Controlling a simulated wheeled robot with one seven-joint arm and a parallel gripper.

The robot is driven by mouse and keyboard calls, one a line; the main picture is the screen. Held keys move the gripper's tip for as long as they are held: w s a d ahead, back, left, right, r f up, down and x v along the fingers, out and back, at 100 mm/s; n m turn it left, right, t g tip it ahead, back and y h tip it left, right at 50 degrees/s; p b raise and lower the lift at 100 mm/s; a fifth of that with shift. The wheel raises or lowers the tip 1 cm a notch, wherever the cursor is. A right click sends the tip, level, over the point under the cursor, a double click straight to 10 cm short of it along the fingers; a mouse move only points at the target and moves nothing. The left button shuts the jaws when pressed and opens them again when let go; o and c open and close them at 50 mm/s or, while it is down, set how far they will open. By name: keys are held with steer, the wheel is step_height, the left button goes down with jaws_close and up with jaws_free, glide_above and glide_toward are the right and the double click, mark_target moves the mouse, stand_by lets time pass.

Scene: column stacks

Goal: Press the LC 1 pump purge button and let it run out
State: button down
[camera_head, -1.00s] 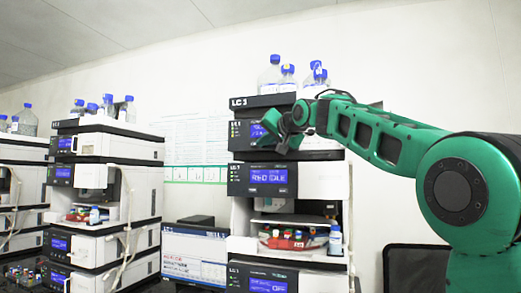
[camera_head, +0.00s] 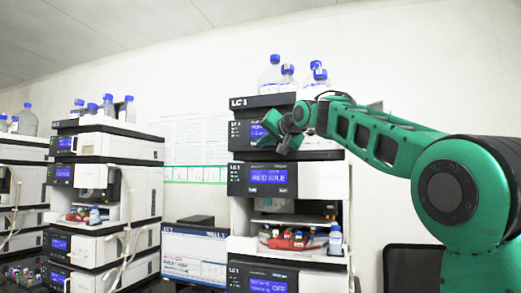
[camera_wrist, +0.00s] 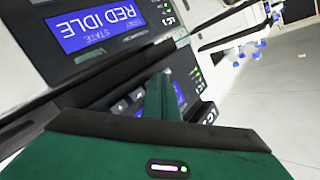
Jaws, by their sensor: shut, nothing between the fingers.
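The LC 1 stack (camera_head: 262,101) stands in the middle of the head view. Its pump module (camera_head: 238,142), just under the top tray, has a blue display (camera_head: 257,131) partly covered by my gripper (camera_head: 270,127). In the wrist view, which is upside down, my gripper (camera_wrist: 163,82) is shut and empty in front of this panel. Small dark buttons (camera_wrist: 129,101) show beside the fingers, and part of the pump display (camera_wrist: 181,97) shows behind them. The purge button cannot be told apart, and contact with the panel cannot be made out.
The module below has a display reading RED IDLE (camera_wrist: 88,19). Bottles (camera_head: 288,76) stand on top of the LC 1 stack. Another stack (camera_head: 107,185) stands to the left, with a monitor (camera_head: 194,255) between. A black chair (camera_head: 412,268) is at the lower right.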

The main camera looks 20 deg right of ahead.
steer(key=shift+s+a, duration=0.5)
steer(key=shift+s, duration=0.2)
steer(key=shift+s+a, duration=0.75)
steer(key=shift+s, duration=0.25)
steer(key=shift+s+a, duration=0.7)
steer(key=shift+s, duration=0.3)
